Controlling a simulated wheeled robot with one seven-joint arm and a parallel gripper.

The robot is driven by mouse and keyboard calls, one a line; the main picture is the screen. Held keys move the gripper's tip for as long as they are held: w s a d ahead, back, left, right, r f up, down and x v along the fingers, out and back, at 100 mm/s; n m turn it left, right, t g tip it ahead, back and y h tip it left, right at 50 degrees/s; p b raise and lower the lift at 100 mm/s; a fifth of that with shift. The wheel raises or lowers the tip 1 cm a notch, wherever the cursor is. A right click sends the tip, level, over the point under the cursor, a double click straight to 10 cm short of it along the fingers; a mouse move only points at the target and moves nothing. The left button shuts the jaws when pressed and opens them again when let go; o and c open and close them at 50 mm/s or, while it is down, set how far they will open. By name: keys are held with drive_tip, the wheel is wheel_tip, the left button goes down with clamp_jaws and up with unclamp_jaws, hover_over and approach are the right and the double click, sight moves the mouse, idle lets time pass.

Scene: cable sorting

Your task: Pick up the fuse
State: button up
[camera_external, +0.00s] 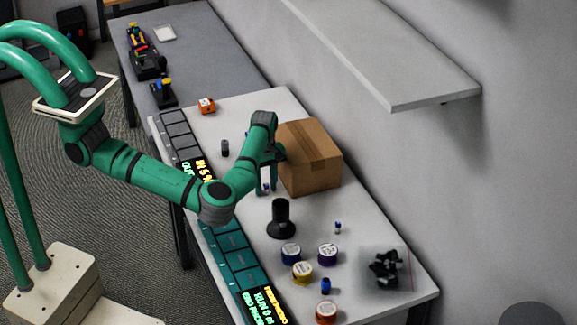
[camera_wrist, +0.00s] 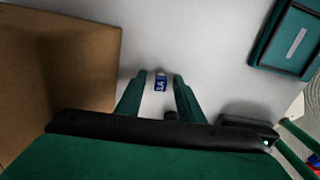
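A small fuse (camera_wrist: 161,84) with white ends and a blue label stands out against the white table in the wrist view. It lies between the fingertips of my gripper (camera_wrist: 160,76), with a gap on both sides. In the external view my gripper (camera_external: 267,184) points down at the table beside the cardboard box, and the fuse (camera_external: 266,188) shows small between the fingers. The gripper is open. Whether the fingertips reach down to the fuse's height is hard to tell.
The cardboard box (camera_external: 310,157) stands close to the right of my gripper. A black stand (camera_external: 281,219), several tape rolls (camera_external: 303,272), another small blue-white item (camera_external: 337,227) and a bag of black parts (camera_external: 386,269) lie nearer the front. A wall shelf (camera_external: 400,70) hangs above.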

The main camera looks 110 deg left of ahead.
drive_tip(key=shift+c, duration=0.6)
clamp_jaws()
